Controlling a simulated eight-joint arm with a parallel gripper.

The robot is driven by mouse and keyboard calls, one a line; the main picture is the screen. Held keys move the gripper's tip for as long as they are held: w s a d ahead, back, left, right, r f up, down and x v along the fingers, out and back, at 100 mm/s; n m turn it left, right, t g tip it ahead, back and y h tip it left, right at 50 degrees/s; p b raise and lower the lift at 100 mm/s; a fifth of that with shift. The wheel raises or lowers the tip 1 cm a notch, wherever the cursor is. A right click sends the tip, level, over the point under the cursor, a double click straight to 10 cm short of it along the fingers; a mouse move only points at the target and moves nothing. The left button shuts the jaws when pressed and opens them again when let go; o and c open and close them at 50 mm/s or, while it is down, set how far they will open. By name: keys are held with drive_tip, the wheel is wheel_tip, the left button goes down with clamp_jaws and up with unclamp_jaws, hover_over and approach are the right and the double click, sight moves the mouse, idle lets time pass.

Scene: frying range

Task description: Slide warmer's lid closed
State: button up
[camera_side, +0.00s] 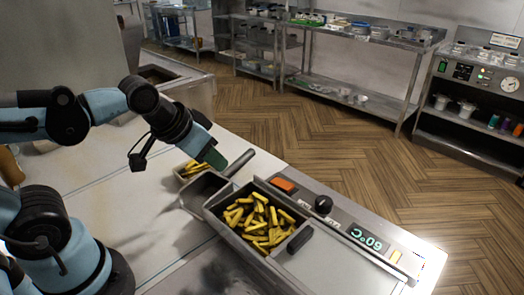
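The warmer (213,223) is a metal unit on the counter, and its well of yellow fries (258,220) is uncovered. The lid (335,268) appears to be the flat metal plate to the right of the well, slid clear of the fries. A dark handle (300,240) sits at the plate's edge beside the well. My gripper (213,158) is up and left of the warmer, above the scoop and apart from the lid handle. Its greenish fingertips are seen edge-on, so I cannot tell whether they are open or shut.
A metal scoop (201,191) lies against the warmer's left side, its grey handle (239,163) sticking up near my gripper. A small tray of fries (181,178) stands behind it. The warmer's panel has an orange switch (284,185), black knob (323,205) and display (365,238). Counter at left is mostly clear.

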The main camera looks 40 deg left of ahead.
drive_tip(key=shift+g, duration=0.9)
drive_tip(key=w+d, duration=0.1)
drive_tip(key=d, duration=0.1)
drive_tip(key=d+r, duration=0.1)
drive_tip(key=d, duration=0.1)
drive_tip(key=w+d+r, duration=0.1)
drive_tip(key=d, duration=0.1)
drive_tip(key=shift+w+d, duration=0.15)
drive_tip(key=shift+w, duration=0.2)
clamp_jaws()
drive_tip(key=s+d+f+n+y, duration=0.1)
drive_tip(key=s+d+y, duration=0.15)
drive_tip(key=d, duration=1.05)
drive_tip(key=s+d+y, duration=0.1)
drive_tip(key=d+y, duration=0.2)
drive_tip(key=d, duration=1.1)
approach(311, 241)
drive_tip(key=f, duration=0.1)
drive_tip(key=w+d+f, duration=0.2)
drive_tip(key=shift+f, duration=0.4)
drive_tip(key=a, duration=0.3)
drive_tip(key=shift+a+f, duration=0.1)
drive_tip(key=shift+f, duration=0.05)
drive_tip(key=shift+a, duration=0.5)
